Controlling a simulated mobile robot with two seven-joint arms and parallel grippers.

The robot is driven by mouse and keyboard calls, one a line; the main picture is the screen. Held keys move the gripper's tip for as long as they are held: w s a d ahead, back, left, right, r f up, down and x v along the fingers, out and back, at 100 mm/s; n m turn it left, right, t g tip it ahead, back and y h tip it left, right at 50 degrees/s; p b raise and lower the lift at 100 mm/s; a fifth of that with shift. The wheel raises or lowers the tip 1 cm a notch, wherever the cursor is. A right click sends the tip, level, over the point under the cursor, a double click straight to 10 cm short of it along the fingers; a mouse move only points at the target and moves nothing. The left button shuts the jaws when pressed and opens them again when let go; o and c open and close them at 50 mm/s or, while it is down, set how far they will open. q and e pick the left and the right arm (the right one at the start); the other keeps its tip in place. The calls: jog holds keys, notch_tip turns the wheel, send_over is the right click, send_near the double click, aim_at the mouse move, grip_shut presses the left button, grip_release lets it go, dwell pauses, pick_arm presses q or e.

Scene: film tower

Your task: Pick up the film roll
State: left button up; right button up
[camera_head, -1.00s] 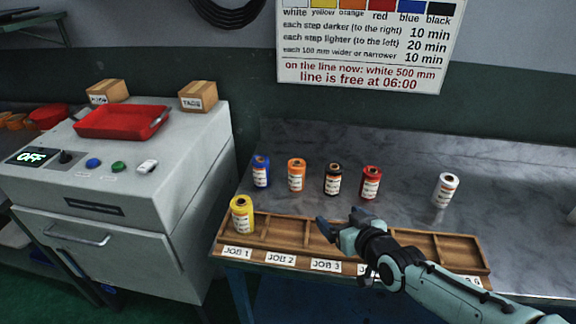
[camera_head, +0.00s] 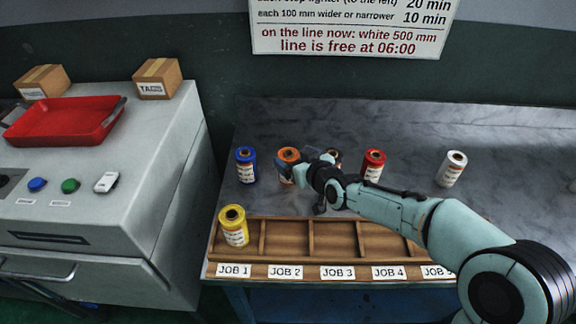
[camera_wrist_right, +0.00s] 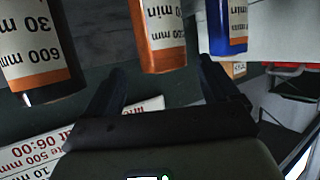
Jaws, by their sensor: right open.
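Film rolls stand upright on the grey bench: blue (camera_head: 246,165), orange (camera_head: 288,155), black (camera_head: 334,154), red (camera_head: 373,165) and white (camera_head: 452,168). A yellow roll (camera_head: 233,226) stands in the JOB 1 compartment of the wooden tray (camera_head: 312,271). My right gripper (camera_head: 293,175) is open at the orange roll and partly hides it and the black roll. In the right wrist view the orange roll (camera_wrist_right: 158,35) shows between the spread fingers (camera_wrist_right: 160,85), with black (camera_wrist_right: 40,50) and blue (camera_wrist_right: 228,25) rolls at either side. My left gripper is not in view.
The tray's other visible compartments look empty; my right arm covers its right part. A grey machine with a red tray (camera_head: 66,121) and two cardboard boxes (camera_head: 157,77) stands at left. The bench behind the rolls is clear. A sign (camera_head: 350,25) hangs on the wall.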

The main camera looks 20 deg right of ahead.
aim_at(285, 154)
jog(key=shift+x, duration=3.1)
jog(key=shift+s+a+f, duration=0.15)
jog(key=c, duration=1.2)
